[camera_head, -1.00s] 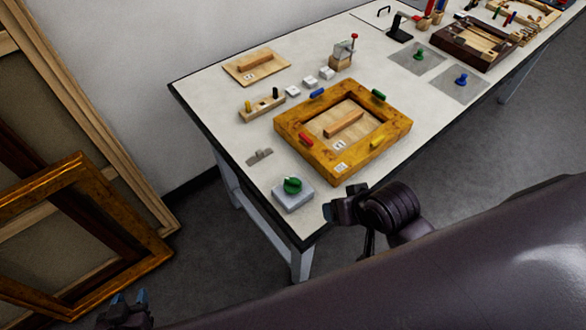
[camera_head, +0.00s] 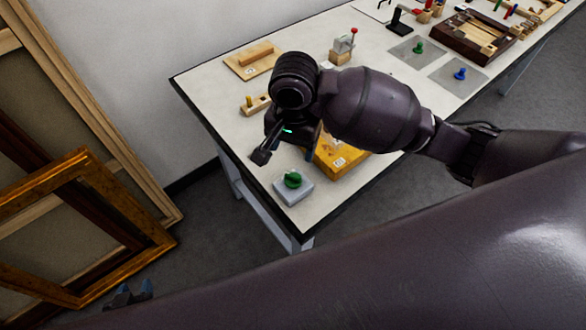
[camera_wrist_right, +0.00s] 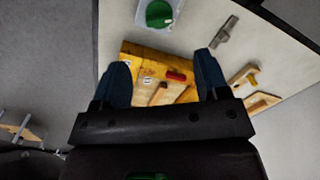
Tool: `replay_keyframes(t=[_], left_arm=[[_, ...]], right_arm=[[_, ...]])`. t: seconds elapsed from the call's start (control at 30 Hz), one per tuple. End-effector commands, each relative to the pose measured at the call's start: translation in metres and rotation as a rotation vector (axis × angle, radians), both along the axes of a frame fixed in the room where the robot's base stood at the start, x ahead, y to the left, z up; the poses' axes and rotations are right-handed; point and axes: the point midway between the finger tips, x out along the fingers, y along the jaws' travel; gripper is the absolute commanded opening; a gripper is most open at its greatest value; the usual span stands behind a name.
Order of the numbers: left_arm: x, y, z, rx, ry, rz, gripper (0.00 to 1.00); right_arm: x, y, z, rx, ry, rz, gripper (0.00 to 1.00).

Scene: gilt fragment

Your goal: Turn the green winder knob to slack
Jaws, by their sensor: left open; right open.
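The green winder knob (camera_head: 293,180) sits on a light grey block (camera_head: 293,192) near the table's front corner. It also shows at the top of the right wrist view (camera_wrist_right: 158,14), with a white stripe across it. My right gripper (camera_head: 284,150) is above the table, just behind the knob and apart from it. The right wrist view shows its blue fingers (camera_wrist_right: 164,76) spread with nothing held between them. My left gripper (camera_head: 133,294) is low at the bottom left, off the table, open and far from the knob.
A grey metal piece (camera_wrist_right: 224,33) lies near the knob's block. Large frames (camera_head: 80,215) lean on the wall at left.

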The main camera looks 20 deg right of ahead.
Motion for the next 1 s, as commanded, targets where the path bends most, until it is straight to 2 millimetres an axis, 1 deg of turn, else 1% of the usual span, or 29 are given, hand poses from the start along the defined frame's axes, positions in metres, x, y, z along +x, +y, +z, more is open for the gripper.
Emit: replay_keyframes(t=[0.07, 0.13, 0.27, 0.5, 0.7, 0.83, 1.0], left_arm=[[-0.001, 0.000, 0.000, 0.000, 0.001, 0.000, 0.43], [-0.001, 0.000, 0.000, 0.000, 0.002, 0.000, 0.43], [-0.001, 0.000, -0.001, 0.001, 0.002, 0.001, 0.43], [-0.001, 0.001, -0.001, 0.001, 0.002, 0.000, 0.43], [-0.001, 0.001, 0.000, 0.001, 0.003, 0.001, 0.43], [-0.001, 0.001, 0.000, 0.001, 0.003, 0.001, 0.43], [-0.001, 0.001, 0.001, 0.001, 0.003, 0.001, 0.43]], right_arm=[[0.001, -0.001, 0.001, -0.013, 0.005, -0.012, 0.68], [0.001, -0.002, -0.003, -0.016, 0.008, -0.018, 0.68], [0.001, -0.002, -0.019, -0.016, 0.008, -0.019, 0.68], [0.001, -0.002, -0.060, -0.016, 0.008, -0.018, 0.68], [0.001, -0.002, -0.088, -0.014, 0.008, -0.018, 0.68], [0.001, -0.002, -0.100, -0.013, 0.006, -0.017, 0.68], [0.001, -0.001, -0.105, -0.013, 0.005, -0.016, 0.68]])
